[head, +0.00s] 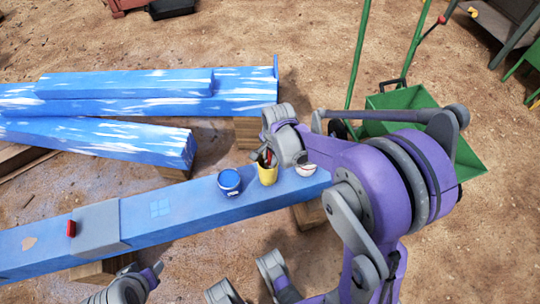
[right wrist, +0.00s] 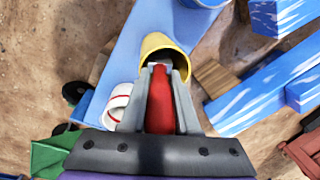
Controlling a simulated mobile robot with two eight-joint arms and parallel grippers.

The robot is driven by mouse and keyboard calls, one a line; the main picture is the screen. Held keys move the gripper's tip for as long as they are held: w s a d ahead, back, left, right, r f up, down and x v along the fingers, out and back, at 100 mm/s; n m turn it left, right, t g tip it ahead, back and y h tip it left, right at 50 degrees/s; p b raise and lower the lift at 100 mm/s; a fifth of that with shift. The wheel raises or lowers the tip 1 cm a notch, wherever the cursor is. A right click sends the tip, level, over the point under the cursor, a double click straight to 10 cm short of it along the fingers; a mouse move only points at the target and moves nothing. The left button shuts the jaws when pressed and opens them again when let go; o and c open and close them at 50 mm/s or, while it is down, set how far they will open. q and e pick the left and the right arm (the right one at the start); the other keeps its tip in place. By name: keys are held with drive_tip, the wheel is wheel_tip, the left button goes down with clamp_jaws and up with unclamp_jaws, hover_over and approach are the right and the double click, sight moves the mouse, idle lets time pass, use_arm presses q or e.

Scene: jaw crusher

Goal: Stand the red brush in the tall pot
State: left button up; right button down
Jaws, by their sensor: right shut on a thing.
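The red brush (right wrist: 160,105) is between the fingers of my right gripper (right wrist: 160,75), which is shut on it. In the right wrist view, the fingertips reach the mouth of the yellow tall pot (right wrist: 165,42). In the head view, my right gripper (head: 264,157) is right above the yellow pot (head: 267,175), which stands upright on the blue beam. A little red shows at the pot's mouth there. The brush's far end is hidden, so I cannot tell how deep it reaches. No left fingers can be made out; only parts of my arm show along the bottom edge.
On the blue beam (head: 180,210), a blue can (head: 229,182) stands left of the pot and a white cup with a red rim (head: 306,169) close on its right. A red block (head: 71,228) lies at the left. A green wheelbarrow (head: 400,98) stands beyond.

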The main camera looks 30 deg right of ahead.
drive_tip(key=c, duration=0.6)
unclamp_jaws()
use_arm(q)
wheel_tip(320, 180, up, 3)
drive_tip(key=p, duration=0.2)
drive_tip(key=shift+r+p, duration=0.1)
drive_tip(key=shift+p, duration=0.3)
use_arm(e)
drive_tip(key=r, duration=0.3)
drive_tip(key=s+r, duration=0.1)
drive_tip(key=r, duration=0.6)
drive_tip(key=shift+s+d+r, duration=0.15)
drive_tip(key=shift+d+r, duration=0.05)
drive_tip(key=shift+r, duration=0.2)
